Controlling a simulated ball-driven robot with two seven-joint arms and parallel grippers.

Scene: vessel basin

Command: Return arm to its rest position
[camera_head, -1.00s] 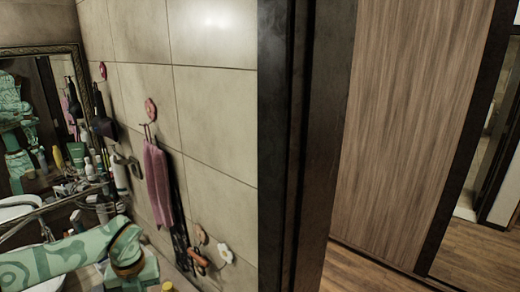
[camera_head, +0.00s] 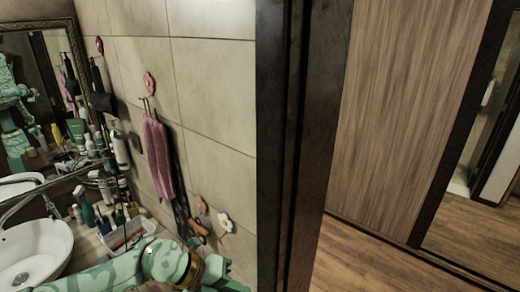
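My green patterned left arm (camera_head: 165,264) comes in low from the left, in front of the counter. A dark and brass-coloured ring circles one of its joints, and a further green part of it runs off the bottom edge. The fingers of my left gripper do not show. My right arm and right gripper are outside the picture. A green patterned reflection of my body shows in the mirror at the far left.
A round white basin (camera_head: 36,252) is at the lower left, with bottles (camera_head: 119,150) beside it. A pink towel (camera_head: 158,155) hangs on the tiled wall. A dark door frame (camera_head: 290,150) stands in the middle. Wooden floor (camera_head: 360,262) lies clear at the right.

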